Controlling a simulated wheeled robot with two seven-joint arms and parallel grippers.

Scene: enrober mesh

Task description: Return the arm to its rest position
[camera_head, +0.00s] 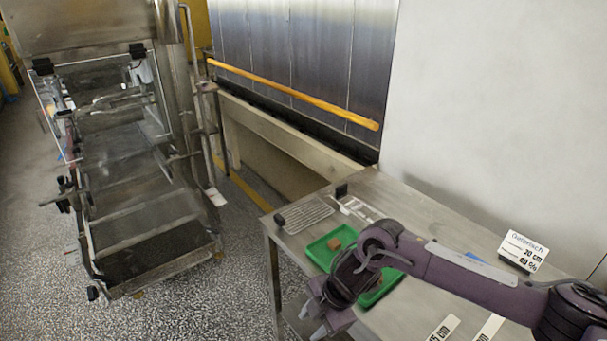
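My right arm (470,269) comes in from the right and reaches over the steel table (423,220). Its purple forearm crosses above a green tray (320,252). The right gripper (311,320) hangs past the table's left edge, pointing down and left. Its two light grey fingertips show apart, with nothing seen between them. My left arm and gripper are not in view.
A brown piece (334,244) lies in the tray, partly hidden by my arm. A wire mesh (304,214) lies at the table's far left corner. A sign (522,252) stands at the right. The enrober machine (130,170) stands left, across open floor.

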